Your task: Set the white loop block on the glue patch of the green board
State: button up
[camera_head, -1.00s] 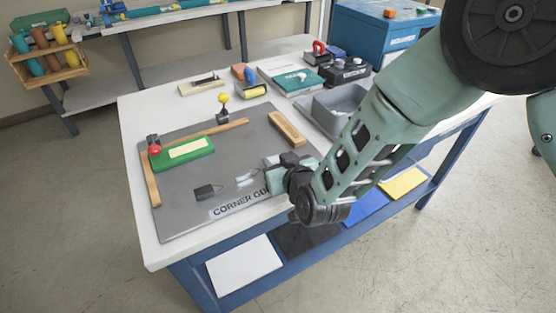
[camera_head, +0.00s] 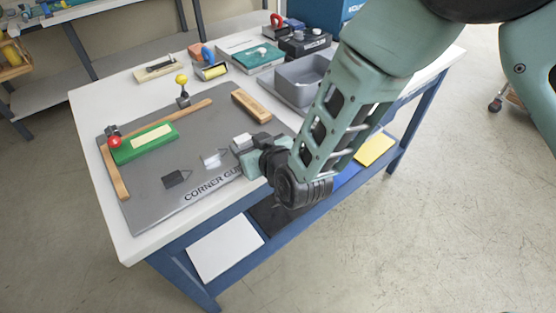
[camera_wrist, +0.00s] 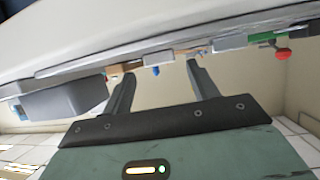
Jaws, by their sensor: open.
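The white loop block (camera_head: 213,159) appears as a small pale piece lying on the grey mat. The green board (camera_head: 122,156) lies at the mat's left, with a cream glue patch (camera_head: 152,138) on top. My gripper (camera_head: 240,143) is just right of the white block, low over the mat's right part and apart from the board. In the wrist view my gripper (camera_wrist: 158,82) has its two dark fingers spread with nothing visible between them. That view looks upside down, and I cannot pick out the white block there.
A dark loop block (camera_head: 175,178) lies left of the white one. A red-knobbed clamp (camera_head: 114,140) stands at the board's left end, a yellow-knobbed post (camera_head: 182,88) behind it. Wooden strips (camera_head: 114,173) edge the mat. A wooden block (camera_head: 251,106) and grey bin (camera_head: 298,78) stand behind my gripper.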

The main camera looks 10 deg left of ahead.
jog(key=b+v, duration=0.2)
jog(key=v, duration=1.2)
jog(key=shift+d, duration=0.2)
jog(key=shift+r, duration=0.1)
jog(key=s+d+r+g+h, duration=0.1)
jog(key=s+d+g+h, duration=0.2)
jog(key=d+g, duration=0.2)
jog(key=shift+d+h, duration=0.3)
jog(key=shift+d, duration=0.6)
jog(key=shift+o, duration=0.5)
jog(key=s+d+r+g+h, duration=0.2)
jog(key=s+d, duration=0.2)
jog(key=d, duration=0.2)
jog(key=s+d+r+m+g+h, duration=0.1)
jog(key=s+d+r+g+h, duration=0.1)
jog(key=d, duration=0.5)
jog(key=s+h, duration=0.1)
jog(key=s, duration=0.1)
jog(key=shift+s+d+g, duration=0.25)
jog(key=shift+s+g, duration=0.05)
